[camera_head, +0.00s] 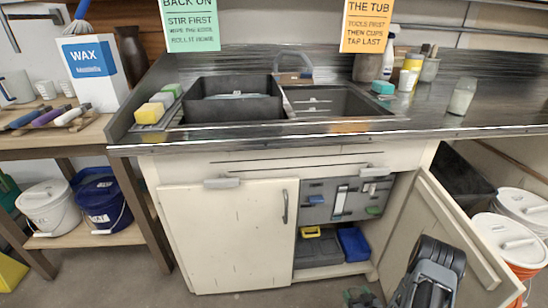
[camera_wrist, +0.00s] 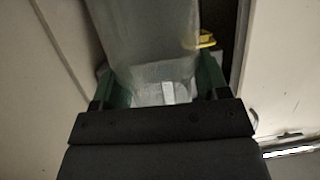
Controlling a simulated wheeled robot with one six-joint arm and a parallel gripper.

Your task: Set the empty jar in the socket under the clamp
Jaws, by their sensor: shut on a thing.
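A clear, pale jar (camera_wrist: 155,35) stands between the two green fingers of my gripper (camera_wrist: 160,84) in the wrist view. The gripper is shut on it, and the jar looks empty. In the head view my gripper (camera_head: 360,297) is low at the bottom edge, in front of the open cupboard; the jar cannot be made out there. A grey panel (camera_head: 326,207) with small fittings hangs inside the cupboard. I cannot tell whether the clamp and socket are among them.
The cupboard's right door (camera_head: 432,225) stands open beside my arm; the left door (camera_head: 230,237) is shut. A blue bin (camera_head: 354,244) and a yellow-handled box (camera_head: 317,247) sit inside below the panel. Lidded buckets (camera_head: 506,240) stand at right. Another jar (camera_head: 462,98) stands on the counter.

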